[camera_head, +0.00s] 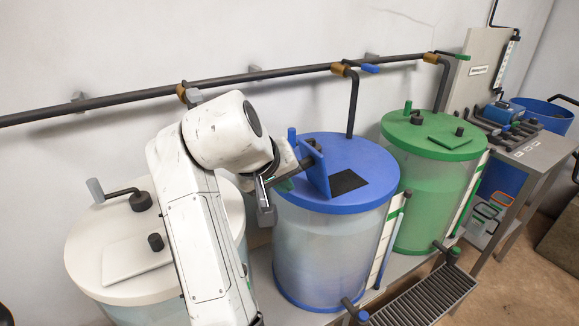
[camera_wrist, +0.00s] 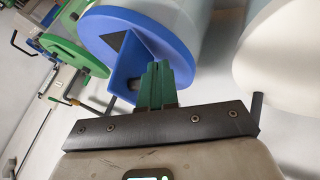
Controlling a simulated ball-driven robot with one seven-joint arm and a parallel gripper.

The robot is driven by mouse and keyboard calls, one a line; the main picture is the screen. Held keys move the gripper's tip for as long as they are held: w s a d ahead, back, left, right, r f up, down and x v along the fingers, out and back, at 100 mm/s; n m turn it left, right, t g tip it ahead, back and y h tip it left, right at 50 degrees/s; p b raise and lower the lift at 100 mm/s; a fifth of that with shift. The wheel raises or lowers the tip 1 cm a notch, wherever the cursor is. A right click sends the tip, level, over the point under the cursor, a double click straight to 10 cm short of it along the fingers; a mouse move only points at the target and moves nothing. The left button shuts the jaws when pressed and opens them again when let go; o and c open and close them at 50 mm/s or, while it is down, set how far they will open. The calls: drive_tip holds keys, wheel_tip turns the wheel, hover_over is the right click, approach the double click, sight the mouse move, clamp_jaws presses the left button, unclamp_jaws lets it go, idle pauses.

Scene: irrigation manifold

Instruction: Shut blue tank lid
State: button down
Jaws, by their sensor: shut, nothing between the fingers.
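The blue tank (camera_head: 325,250) stands in the middle of the head view under a round blue top (camera_head: 355,150). Its small square lid (camera_head: 317,172) stands up, open, at the left edge of a dark square opening (camera_head: 349,182). In the wrist view the raised lid (camera_wrist: 122,72) is beside the fingertips, with part of the dark opening (camera_wrist: 115,40) behind it. My gripper (camera_head: 284,185) is at the left of the lid, on the side away from the opening. Its green fingers (camera_wrist: 156,72) are shut and empty. I cannot tell whether they touch the lid.
A white tank (camera_head: 95,245) with its square lid down stands left, partly behind my arm. A green tank (camera_head: 430,190) with its lid down stands right. A dark pipe (camera_head: 240,77) runs along the wall behind. A blue post (camera_head: 292,137) rises near the raised lid.

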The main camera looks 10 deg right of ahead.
drive_tip(key=a+r, duration=0.5)
drive_tip(key=r, duration=0.2)
drive_tip(key=w+d+f+p, duration=0.2)
drive_tip(key=w+d+f, duration=0.4)
drive_tip(key=d, duration=0.1)
drive_tip(key=shift+d+f, duration=0.35)
drive_tip(key=shift+f, duration=0.05)
drive_tip(key=shift+r+p, duration=0.1)
drive_tip(key=shift+p, duration=0.2)
